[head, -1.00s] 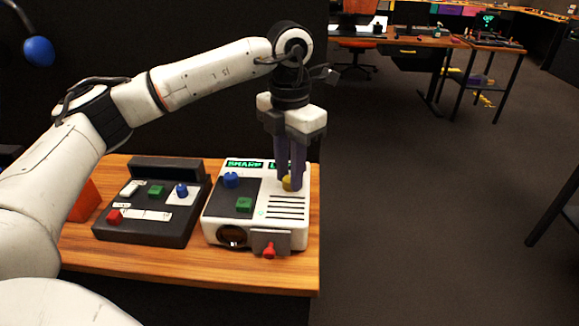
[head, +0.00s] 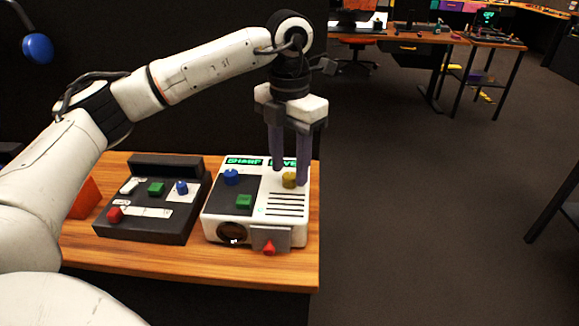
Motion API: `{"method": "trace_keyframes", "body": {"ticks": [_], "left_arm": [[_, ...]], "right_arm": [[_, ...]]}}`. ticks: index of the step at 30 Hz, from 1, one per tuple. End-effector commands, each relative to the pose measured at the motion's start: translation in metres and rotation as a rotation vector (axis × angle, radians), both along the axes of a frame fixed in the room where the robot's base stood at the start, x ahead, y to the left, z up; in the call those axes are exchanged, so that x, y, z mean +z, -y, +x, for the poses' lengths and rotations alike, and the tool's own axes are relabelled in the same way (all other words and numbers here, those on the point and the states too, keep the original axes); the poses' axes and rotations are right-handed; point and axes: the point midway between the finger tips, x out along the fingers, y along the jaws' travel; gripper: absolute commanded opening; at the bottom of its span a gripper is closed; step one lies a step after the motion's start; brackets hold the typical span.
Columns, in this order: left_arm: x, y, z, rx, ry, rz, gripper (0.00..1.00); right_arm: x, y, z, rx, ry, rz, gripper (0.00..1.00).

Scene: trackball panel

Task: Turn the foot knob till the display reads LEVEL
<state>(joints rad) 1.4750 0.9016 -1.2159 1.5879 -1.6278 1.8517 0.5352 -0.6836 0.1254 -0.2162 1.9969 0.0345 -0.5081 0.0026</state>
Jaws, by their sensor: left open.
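A white projector-like box (head: 214,222) stands on the wooden table. A yellow knob (head: 289,180) sits at its back right; I take it for the foot knob, though no label is readable. My left gripper (head: 290,176) points down over this knob, its two dark purple fingers apart on either side. I cannot tell whether they touch it. Two green-lit displays are at the box's back edge. The left display (head: 243,161) seems to read SHARP. The right display (head: 287,162) is partly hidden by the fingers; letters like EVE show. My right gripper is not in view.
The box also has a blue knob (head: 231,177), a green button (head: 244,202), a round lens and a red knob (head: 269,248) in front. A dark control panel (head: 150,228) stands to its left. The table (head: 200,273) ends just right of the box.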

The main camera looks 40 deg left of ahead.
Motion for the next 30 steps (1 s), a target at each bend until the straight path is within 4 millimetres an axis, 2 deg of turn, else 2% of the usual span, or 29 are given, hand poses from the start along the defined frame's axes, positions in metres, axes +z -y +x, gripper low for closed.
{"method": "trace_keyframes", "body": {"ticks": [6, 13, 18, 30], "left_arm": [[0.045, 0.001, 0.001, 0.000, 0.005, -0.002, 0.41], [0.084, 0.000, 0.001, 0.000, 0.004, -0.001, 0.41], [0.093, 0.000, 0.000, 0.000, 0.002, 0.000, 0.41], [0.092, 0.000, 0.000, 0.000, 0.002, -0.001, 0.41]], "right_arm": [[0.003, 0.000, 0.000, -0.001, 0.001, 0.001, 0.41], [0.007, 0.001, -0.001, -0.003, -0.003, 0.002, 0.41], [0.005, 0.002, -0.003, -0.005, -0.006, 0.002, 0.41], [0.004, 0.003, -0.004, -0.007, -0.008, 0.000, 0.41]]}}
